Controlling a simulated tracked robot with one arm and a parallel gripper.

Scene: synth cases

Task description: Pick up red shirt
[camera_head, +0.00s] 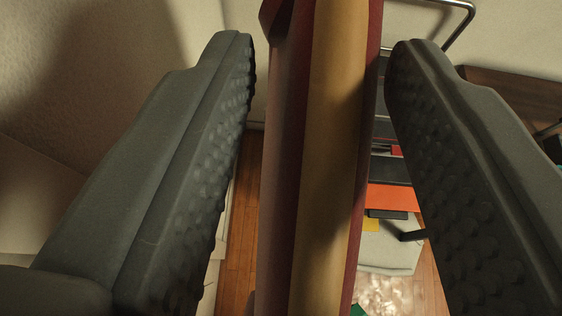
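My gripper (321,55) is open, with one dark grey, studded finger at the left and the other at the right. A long dark red thing (283,130) with a tan band down its middle stands upright between the fingers, very close to the camera. It may be the red shirt seen edge-on, but I cannot tell for sure. Gaps show between it and the left finger, and between it and most of the right finger. I see no clear contact. Its top and bottom run out of the picture.
Pale walls (80,60) stand at the left and behind. A bent metal tube (468,20) is at the top right, and a dark brown wooden surface (515,90) at the right. Black and orange pieces (393,197) lie behind the right finger. Wooden floor (240,230) shows below.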

